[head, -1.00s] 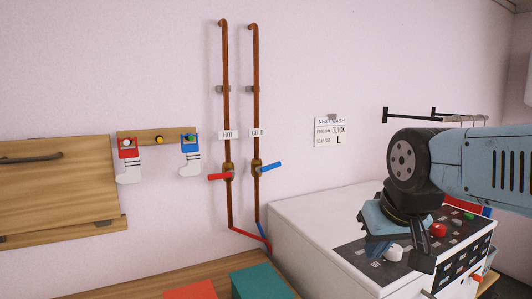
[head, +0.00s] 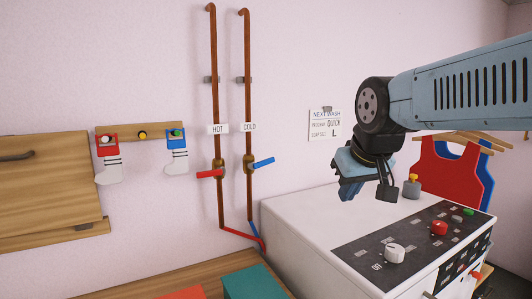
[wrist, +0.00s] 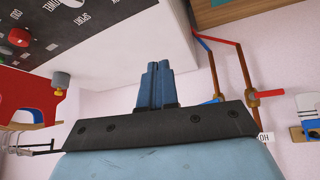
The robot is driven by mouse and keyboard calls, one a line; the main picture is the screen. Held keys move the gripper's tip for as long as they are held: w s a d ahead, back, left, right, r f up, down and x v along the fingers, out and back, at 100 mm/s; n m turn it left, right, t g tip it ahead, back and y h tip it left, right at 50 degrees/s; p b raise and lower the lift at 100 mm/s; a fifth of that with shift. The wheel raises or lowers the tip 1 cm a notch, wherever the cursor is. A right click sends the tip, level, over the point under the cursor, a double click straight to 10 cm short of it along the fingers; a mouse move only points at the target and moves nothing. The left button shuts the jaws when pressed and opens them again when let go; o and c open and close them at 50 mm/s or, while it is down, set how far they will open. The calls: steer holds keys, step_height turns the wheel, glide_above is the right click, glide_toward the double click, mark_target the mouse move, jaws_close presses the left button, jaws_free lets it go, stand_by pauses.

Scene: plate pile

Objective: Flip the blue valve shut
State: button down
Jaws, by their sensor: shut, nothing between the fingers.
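The blue valve handle (head: 263,162) is on the right-hand copper pipe (head: 247,100), under the COLD label (head: 249,127). It sticks out to the right, tilted slightly up, across the pipe. In the wrist view the blue handle (wrist: 216,100) is partly hidden behind my gripper's dark crossbar. My gripper (head: 346,194) is to the right of the valve and a little lower in the head view, over the white washer, apart from the handle. In the wrist view its blue fingers (wrist: 158,66) are together and empty.
A red valve handle (head: 209,174) sits close by on the HOT pipe (head: 214,100). The white washer (head: 310,215) with its knob panel is below my gripper.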

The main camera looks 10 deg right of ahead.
steer(key=w+a+r+n+t+y, duration=0.1)
steer(key=w+a+r, duration=0.3)
steer(key=w, duration=0.3)
steer(key=w+a+r+n+t, duration=0.1)
steer(key=w+a+r+n, duration=0.1)
steer(key=w+a+r, duration=0.35)
steer(key=w+a+r+n+y, duration=0.1)
steer(key=w+a+r, duration=0.15)
steer(key=w, duration=0.55)
glide_above(262, 163)
steer(key=d, duration=0.1)
step_height(262, 163, down, 7)
steer(key=f, duration=0.2)
steer(key=d+f, duration=0.1)
steer(key=shift+s+d+f, duration=0.1)
steer(key=shift+s+f, duration=0.25)
steer(key=shift+f, duration=0.05)
